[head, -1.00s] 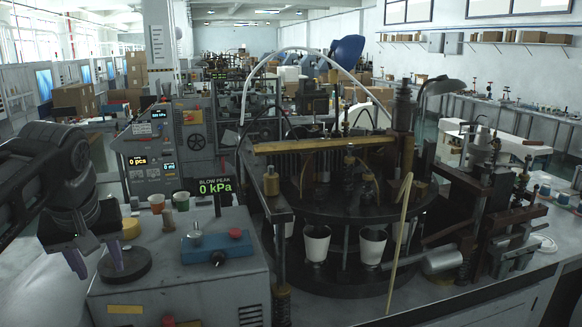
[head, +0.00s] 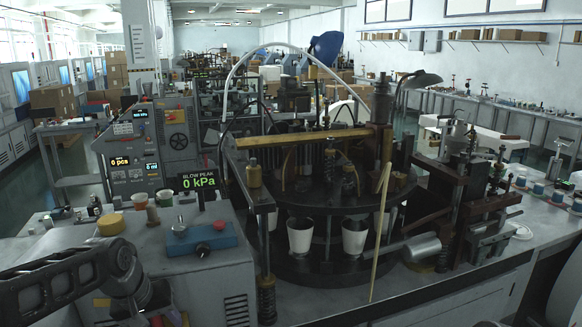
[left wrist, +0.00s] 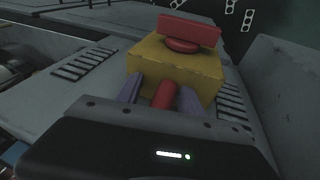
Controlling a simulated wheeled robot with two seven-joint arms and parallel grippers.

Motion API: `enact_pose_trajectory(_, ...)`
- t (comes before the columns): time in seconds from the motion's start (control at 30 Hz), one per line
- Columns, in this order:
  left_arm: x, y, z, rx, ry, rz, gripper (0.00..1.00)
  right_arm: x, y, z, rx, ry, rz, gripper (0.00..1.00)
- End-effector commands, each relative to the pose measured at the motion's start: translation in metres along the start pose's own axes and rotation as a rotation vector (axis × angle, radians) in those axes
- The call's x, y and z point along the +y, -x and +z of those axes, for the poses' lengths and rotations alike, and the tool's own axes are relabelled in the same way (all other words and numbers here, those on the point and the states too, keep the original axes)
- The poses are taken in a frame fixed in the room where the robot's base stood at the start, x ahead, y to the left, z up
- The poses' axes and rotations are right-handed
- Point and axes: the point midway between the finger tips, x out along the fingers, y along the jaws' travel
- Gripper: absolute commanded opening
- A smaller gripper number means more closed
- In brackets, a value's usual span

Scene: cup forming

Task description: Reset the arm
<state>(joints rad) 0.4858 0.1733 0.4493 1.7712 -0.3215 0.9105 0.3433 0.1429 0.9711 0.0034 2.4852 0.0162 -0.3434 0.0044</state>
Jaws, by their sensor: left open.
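My left arm comes in low at the left of the head view, and its wrist (head: 128,285) is by the front of the grey machine box (head: 205,282). The fingers are not clear there. In the left wrist view my left gripper (left wrist: 160,97) is open, its two purple fingers either side of a red cylinder (left wrist: 165,94). A yellow block (left wrist: 178,66) with a red part (left wrist: 185,30) on top lies just beyond. I cannot tell whether the fingers touch the cylinder. My right gripper is not in view.
The round dark machine table (head: 330,262) carries white cups, one (head: 299,236) at its front. A blue block (head: 202,240), small cups and a yellow roll (head: 110,224) sit on or by the grey box. A tan stick (head: 379,230) leans in front of the machine.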

Motion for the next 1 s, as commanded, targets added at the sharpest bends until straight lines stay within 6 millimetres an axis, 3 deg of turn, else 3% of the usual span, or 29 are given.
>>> enact_pose_trajectory(0.03, 0.010, -0.038, 0.016, -0.037, -0.017, 0.036, 0.44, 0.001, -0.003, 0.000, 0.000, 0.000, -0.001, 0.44)
enact_pose_trajectory(0.2, 0.044, -0.152, 0.086, -0.123, -0.049, 0.157, 0.44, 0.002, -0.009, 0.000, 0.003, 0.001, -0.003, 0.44)
enact_pose_trajectory(0.27, 0.054, -0.189, 0.120, -0.155, -0.053, 0.189, 0.44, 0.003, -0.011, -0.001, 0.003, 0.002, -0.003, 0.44)
enact_pose_trajectory(0.4, 0.066, -0.259, 0.213, -0.221, -0.053, 0.230, 0.44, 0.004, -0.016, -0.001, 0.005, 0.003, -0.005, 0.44)
enact_pose_trajectory(0.5, 0.063, -0.293, 0.283, -0.262, -0.053, 0.225, 0.44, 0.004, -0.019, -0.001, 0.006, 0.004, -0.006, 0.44)
enact_pose_trajectory(0.6, 0.051, -0.311, 0.343, -0.290, -0.058, 0.199, 0.44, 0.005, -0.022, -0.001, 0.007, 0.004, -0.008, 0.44)
enact_pose_trajectory(0.7, 0.037, -0.318, 0.384, -0.306, -0.068, 0.168, 0.44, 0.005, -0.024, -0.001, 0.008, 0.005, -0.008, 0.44)
enact_pose_trajectory(0.8, 0.028, -0.319, 0.405, -0.312, -0.077, 0.147, 0.44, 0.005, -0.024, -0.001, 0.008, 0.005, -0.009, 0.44)
enact_pose_trajectory(1.0, 0.024, -0.319, 0.411, -0.309, -0.079, 0.139, 0.44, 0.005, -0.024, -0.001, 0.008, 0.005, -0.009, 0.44)
